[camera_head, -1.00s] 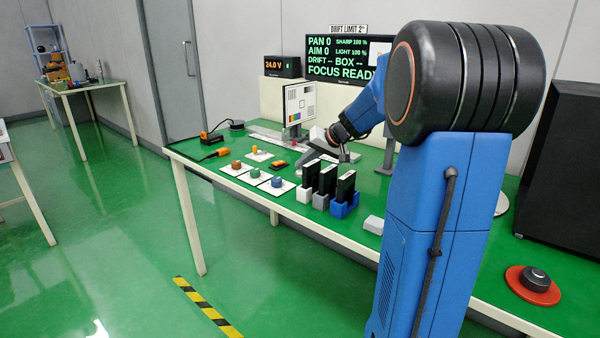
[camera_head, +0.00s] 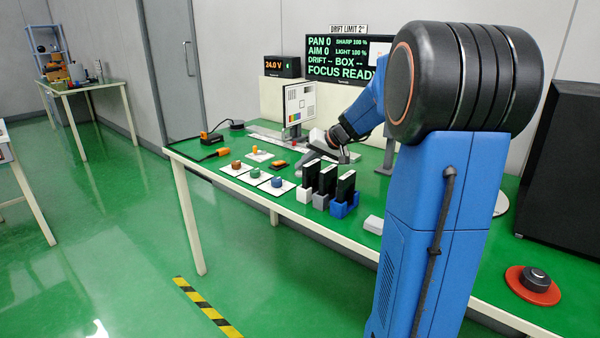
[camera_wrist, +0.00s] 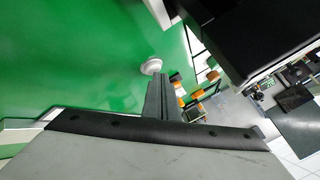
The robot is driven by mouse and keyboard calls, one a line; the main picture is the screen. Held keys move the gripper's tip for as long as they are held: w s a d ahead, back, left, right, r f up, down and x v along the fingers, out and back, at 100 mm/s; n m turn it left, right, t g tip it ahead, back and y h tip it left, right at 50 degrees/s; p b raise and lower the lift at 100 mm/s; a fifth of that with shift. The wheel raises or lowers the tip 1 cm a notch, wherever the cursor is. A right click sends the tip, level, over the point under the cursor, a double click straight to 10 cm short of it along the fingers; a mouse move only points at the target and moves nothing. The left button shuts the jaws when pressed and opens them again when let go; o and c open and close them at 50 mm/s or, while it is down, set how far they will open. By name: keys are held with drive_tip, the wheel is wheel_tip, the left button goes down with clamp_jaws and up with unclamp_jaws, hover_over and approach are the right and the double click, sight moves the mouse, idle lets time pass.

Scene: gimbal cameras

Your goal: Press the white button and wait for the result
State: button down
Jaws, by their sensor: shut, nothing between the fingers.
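A round white button-like piece (camera_wrist: 151,66) shows on the green table top in the wrist view, just beyond my fingertips. I cannot tell whether they touch it. My gripper (camera_wrist: 158,80) is shut and empty. In the head view my gripper (camera_head: 346,157) is low over the table, behind the black upright blocks, and I cannot make out the button there. The result screen (camera_head: 340,60) reads PAN 0, AIM 0, SHARP 100 %, LIGHT 100 %, DRIFT and BOX with dashes, and FOCUS READY.
Black blocks in white, grey and blue holders (camera_head: 344,205) stand near the front edge. Coloured knobs on white plates (camera_head: 256,173) lie left of them. A test chart (camera_head: 299,103) and a 24.0 V supply (camera_head: 282,66) stand behind. A red-based black knob (camera_head: 534,281) is at right.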

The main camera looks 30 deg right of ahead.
drive_tip(key=shift+f, duration=0.15)
drive_tip(key=shift+r, duration=0.2)
idle(0.3)
drive_tip(key=shift+r, duration=0.7)
wheel_tip(320, 180, up, 5)
idle(0.6)
idle(0.7)
